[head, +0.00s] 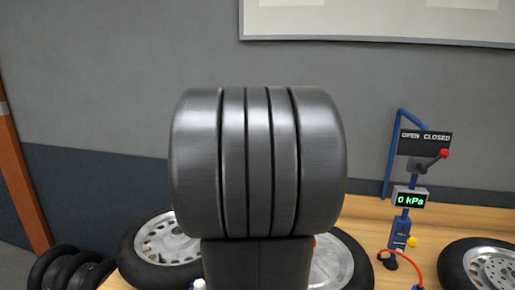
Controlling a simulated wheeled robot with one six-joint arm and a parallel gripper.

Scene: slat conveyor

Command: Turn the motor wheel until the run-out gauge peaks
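I see no run-out gauge, and I cannot tell any wheel here to be a motor wheel. Three tyred wheels with silver rims are on the wooden bench: a left wheel (165,244), a middle wheel (334,268) partly hidden, and a right wheel (492,268) cut by the picture edge. A digital display (410,199) on a blue stand reads 0 kPa. Above it, a plate (425,141) marked OPEN and CLOSED carries a lever with a red knob (444,154), which is on the CLOSED side. My gripper is not recognisable in the head view.
A large grooved grey metal cylinder on a dark block fills the centre and hides much of the bench (450,222). Several black tyres (70,268) stand at the lower left. A red hose (411,262) curves by the stand. Bare bench shows behind the right wheel.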

